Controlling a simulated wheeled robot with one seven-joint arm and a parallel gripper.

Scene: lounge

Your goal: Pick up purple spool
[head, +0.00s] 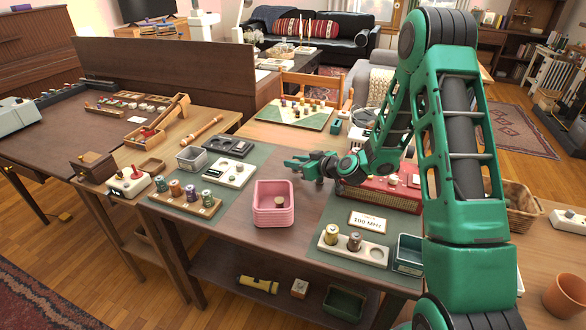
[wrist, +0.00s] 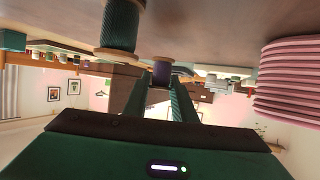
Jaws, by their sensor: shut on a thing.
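My gripper (head: 294,162) reaches in low over the middle of the table, just behind the pink basket (head: 273,212). In the wrist view, which looks upside down, its fingers (wrist: 161,88) are closed about the end of a small dark purple spool (wrist: 161,72). In the head view I cannot make that spool out at the gripper. A larger dark green spool (wrist: 119,28) stands close to the left of the fingers in the wrist view. The pink basket's ribbed wall (wrist: 290,80) fills the right side there.
A wooden rack (head: 185,208) with several spools stands left of the basket. A pale rack (head: 350,252) with two spools lies at front right. A red box (head: 385,192) sits under my arm. Bare table shows between basket and left rack.

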